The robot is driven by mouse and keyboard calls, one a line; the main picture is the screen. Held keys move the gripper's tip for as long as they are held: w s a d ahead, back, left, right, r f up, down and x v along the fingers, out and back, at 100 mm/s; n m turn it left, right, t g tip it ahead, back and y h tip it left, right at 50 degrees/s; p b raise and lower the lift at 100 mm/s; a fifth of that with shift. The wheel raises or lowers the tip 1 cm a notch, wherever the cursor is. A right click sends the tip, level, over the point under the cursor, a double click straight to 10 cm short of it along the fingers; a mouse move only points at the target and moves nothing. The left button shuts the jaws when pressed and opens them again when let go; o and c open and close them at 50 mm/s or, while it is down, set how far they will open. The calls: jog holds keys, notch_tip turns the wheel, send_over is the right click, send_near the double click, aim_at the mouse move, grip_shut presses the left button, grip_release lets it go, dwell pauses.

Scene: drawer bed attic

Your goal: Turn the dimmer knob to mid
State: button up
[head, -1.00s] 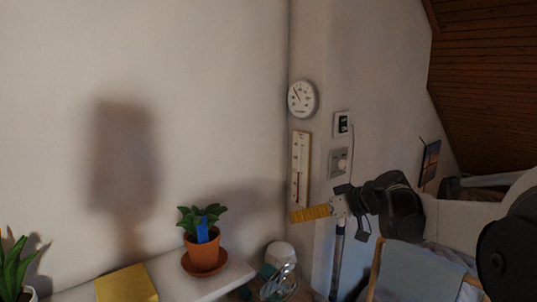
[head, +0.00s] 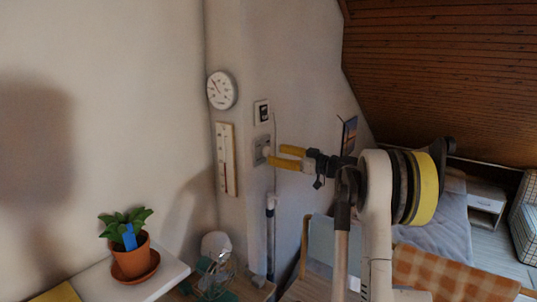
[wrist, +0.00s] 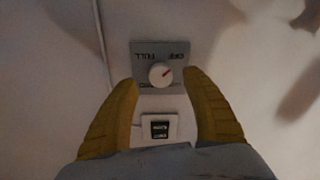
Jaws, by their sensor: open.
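The dimmer is a grey plate (head: 257,151) with a round white knob (wrist: 161,74), on the wall right of the corner. In the wrist view its plate (wrist: 145,50) appears upside down, with FULL at upper left and OFF at upper right. The knob's red mark points up and right, towards OFF. My gripper (head: 276,154) has two yellow fingers, spread open, in front of the plate. In the wrist view the fingertips (wrist: 159,76) flank the knob with a gap on each side. I cannot tell whether they reach its depth. Lettering along the plate's lower edge is partly hidden.
A small white box with a dark display (head: 262,112) is above the dimmer; the wrist view shows it between the fingers (wrist: 159,128). A thermometer (head: 226,160) and round dial (head: 222,90) hang left. A cable runs beside the plate. A potted plant (head: 130,245) stands on the shelf.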

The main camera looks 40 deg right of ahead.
aim_at(270, 153)
jog(key=shift+x, duration=1.95)
jog(key=c, duration=1.2)
